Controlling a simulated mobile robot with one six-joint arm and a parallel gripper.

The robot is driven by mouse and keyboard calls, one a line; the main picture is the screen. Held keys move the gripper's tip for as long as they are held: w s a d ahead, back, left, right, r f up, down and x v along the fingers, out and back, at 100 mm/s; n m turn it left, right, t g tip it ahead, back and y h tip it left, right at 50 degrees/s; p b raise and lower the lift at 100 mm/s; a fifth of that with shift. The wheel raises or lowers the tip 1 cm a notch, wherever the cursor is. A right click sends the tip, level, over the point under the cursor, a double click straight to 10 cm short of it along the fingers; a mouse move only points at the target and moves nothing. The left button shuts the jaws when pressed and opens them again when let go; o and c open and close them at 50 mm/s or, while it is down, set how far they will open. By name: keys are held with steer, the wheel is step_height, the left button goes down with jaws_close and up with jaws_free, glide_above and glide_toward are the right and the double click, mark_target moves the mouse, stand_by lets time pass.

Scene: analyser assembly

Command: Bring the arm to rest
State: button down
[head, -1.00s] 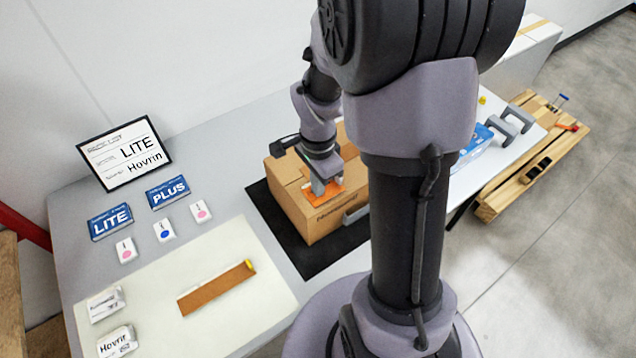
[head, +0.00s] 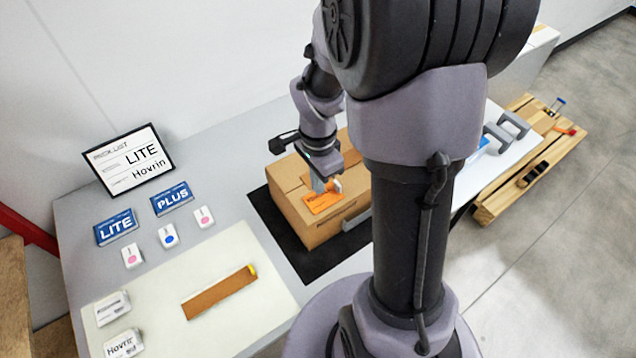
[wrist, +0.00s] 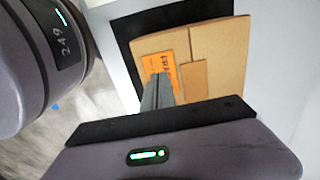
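My gripper (head: 326,188) is just above the top of a closed cardboard box (head: 318,228), with its fingers pointing down. In the wrist view the grey fingers (wrist: 157,92) lie side by side with no gap seen and nothing between them. An orange label (head: 322,202) lies flat on the box top. It also shows in the wrist view (wrist: 158,66), partly hidden by the fingers. My arm is bent, reaching out over the table.
The box stands on a black mat (head: 270,217). To the left are a framed sign (head: 126,160), LITE (head: 116,227) and PLUS (head: 172,198) cards, small dispensers and a pale mat (head: 235,305) with a brown strip (head: 220,292). A wooden pallet (head: 515,175) stands right.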

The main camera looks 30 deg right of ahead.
steer(key=shift+r+p, duration=0.45)
steer(key=shift+r, duration=0.45)
steer(key=shift+f, duration=0.1)
steer(key=s+a+r+n+t+y+b, duration=0.1)
steer(key=s+a+r+n+t+b, duration=0.2)
steer(key=s+a+r+n+b, duration=0.1)
steer(key=s+a+r+n+t+y+b, duration=0.1)
steer(key=s+a+r+n+b, duration=0.3)
steer(key=a+n, duration=0.5)
steer(key=s+a+r+t, duration=0.1)
steer(key=s+r, duration=0.1)
steer(key=s, duration=0.1)
steer(key=shift+s+a+r+t, duration=0.15)
steer(key=shift+a+r+t, duration=0.1)
steer(key=shift+t, duration=0.15)
